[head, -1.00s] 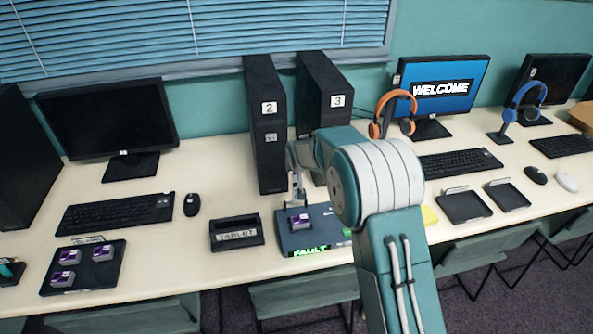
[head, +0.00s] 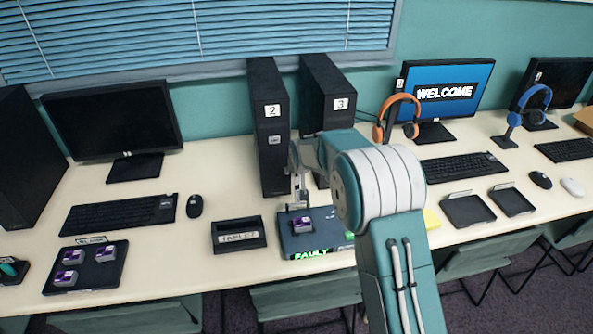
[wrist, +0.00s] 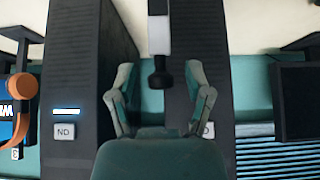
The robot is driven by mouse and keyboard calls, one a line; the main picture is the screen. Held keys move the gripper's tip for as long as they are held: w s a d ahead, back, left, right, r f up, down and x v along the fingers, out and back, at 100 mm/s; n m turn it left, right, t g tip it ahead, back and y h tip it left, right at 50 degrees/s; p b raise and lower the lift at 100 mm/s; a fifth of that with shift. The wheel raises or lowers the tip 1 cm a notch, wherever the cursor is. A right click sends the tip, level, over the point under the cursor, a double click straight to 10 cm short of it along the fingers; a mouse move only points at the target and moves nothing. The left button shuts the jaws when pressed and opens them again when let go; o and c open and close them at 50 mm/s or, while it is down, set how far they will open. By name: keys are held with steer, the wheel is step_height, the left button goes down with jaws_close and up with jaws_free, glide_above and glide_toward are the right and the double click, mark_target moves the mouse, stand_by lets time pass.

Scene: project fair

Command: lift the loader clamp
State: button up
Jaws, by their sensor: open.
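A dark box with a green "FAULTY" label (head: 330,244) stands at the table's front, with a purple-and-grey module (head: 302,223) on top. A pale upright bar, probably the loader clamp, rises at its back, partly hidden by my arm in the head view. In the wrist view a white bar with a black knob, probably the same clamp (wrist: 159,38), hangs in from the top edge. My gripper (wrist: 159,80) is open, with one finger on each side of the knob and gaps between. In the head view my gripper (head: 298,180) is above the box's back edge.
Black towers labelled 2 (head: 271,160) and 3 (head: 333,95) stand close behind. A black tray (head: 88,267) with several modules lies further left. Chairs stand below the table edge.

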steer(key=v, duration=1.1)
steer(key=shift+s+r, duration=0.2)
steer(key=shift+r, duration=0.2)
steer(key=shift+r, duration=0.1)
steer(key=s+d+r+m+h, duration=0.1)
steer(key=s+d+r, duration=0.45)
steer(key=s, duration=0.35)
steer(key=s+d+r+m, duration=0.1)
steer(key=s+d+r, duration=0.4)
steer(key=s+d, duration=0.5)
steer(key=s, duration=0.8)
steer(key=s+d+f+m+g+h, duration=0.1)
steer(key=s+d, duration=0.2)
steer(key=s, duration=0.7)
steer(key=shift+s+f+g, duration=0.2)
steer(key=shift+s+g, duration=0.1)
steer(key=shift+s, duration=0.1)
